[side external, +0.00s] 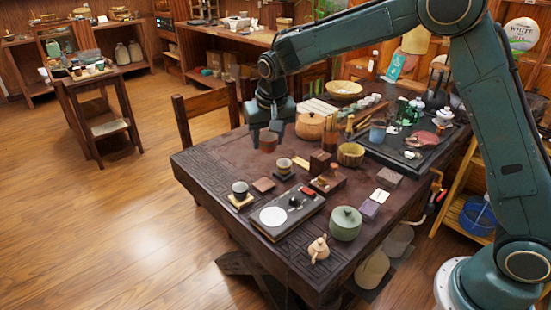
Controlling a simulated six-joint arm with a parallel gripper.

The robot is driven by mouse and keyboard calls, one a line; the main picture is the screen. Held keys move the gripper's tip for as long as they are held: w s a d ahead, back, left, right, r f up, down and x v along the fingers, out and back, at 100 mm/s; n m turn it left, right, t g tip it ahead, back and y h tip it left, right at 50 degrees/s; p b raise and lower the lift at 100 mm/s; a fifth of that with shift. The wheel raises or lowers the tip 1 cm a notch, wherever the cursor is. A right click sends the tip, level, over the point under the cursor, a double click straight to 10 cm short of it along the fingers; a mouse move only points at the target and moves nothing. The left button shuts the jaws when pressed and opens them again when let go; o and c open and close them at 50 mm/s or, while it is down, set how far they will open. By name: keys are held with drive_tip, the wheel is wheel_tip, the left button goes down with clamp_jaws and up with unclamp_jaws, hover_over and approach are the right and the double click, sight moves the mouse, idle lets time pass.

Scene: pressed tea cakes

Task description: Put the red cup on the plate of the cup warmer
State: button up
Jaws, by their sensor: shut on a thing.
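The red cup (268,144) is a small brownish-red cup near the back left part of the table. My gripper (266,131) points down from above and is shut on the cup, with its fingers at the rim. The cup looks upright; whether its base touches the table is hard to tell. The cup warmer (292,221) is a flat dark box at the front of the table. Its round white plate (272,216) is bare, and dark knobs and a small red part sit at its right. The cup is well behind the warmer.
A cup on a wooden coaster (240,201) stands left of the warmer, and a green lidded jar (345,223) stands right. A small teapot (318,250) is in front. Another cup (284,166), small boxes (320,163) and a flat brown block (263,185) lie between cup and warmer.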

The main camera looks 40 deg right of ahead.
sight(272, 213)
drive_tip(key=shift+s+a, duration=0.3)
drive_tip(key=shift+s, duration=0.5)
drive_tip(key=shift+s+a, duration=0.25)
drive_tip(key=shift+s, duration=0.5)
wheel_tip(272, 213, down, 20)
drive_tip(key=shift+f, duration=0.15)
drive_tip(key=o, duration=1)
drive_tip(key=shift+r, duration=0.2)
drive_tip(key=v, duration=1.2)
